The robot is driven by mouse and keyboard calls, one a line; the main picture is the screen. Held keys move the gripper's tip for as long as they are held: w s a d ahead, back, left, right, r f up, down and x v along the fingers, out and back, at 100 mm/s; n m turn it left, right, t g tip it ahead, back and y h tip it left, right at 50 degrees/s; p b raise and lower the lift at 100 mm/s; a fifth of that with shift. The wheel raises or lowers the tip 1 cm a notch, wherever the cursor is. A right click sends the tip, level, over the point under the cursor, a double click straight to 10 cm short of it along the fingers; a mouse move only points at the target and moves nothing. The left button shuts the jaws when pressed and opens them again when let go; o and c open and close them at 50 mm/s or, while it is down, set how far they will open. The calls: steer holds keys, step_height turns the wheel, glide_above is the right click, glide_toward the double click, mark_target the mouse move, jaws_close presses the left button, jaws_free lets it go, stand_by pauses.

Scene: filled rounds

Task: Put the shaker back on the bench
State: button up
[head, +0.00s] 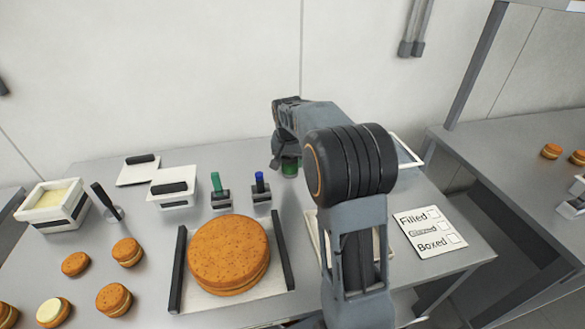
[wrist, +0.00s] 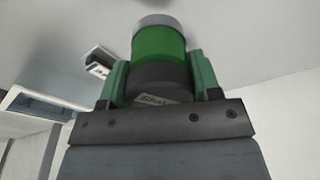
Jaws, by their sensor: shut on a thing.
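The shaker (head: 290,168) is a green cylinder, mostly hidden under my gripper (head: 284,158) near the back of the grey bench (head: 155,228) in the head view. In the wrist view the shaker (wrist: 160,46) shows a pale grey end, a green band and a dark band. My gripper (wrist: 160,78) is shut on it, with one green finger on each side. I cannot tell whether the shaker touches the bench.
Left of the shaker stand a blue-topped marker (head: 260,185) and a green-topped marker (head: 217,188) in dark holders. A large round cake (head: 230,253) sits on a tray in front. A checklist card (head: 430,231) lies at right. Several small filled rounds (head: 127,251) lie at left.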

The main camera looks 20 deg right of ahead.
mark_target(293, 169)
steer(key=shift+w+d+f, duration=0.35)
steer(key=shift+d+f, duration=0.2)
steer(key=shift+f, duration=0.15)
steer(key=shift+w+d+f, duration=0.1)
steer(key=shift+d+f, duration=0.05)
steer(key=shift+f, duration=1.6)
steer(key=shift+f, duration=0.2)
steer(key=o, duration=1)
steer(key=shift+r, duration=0.1)
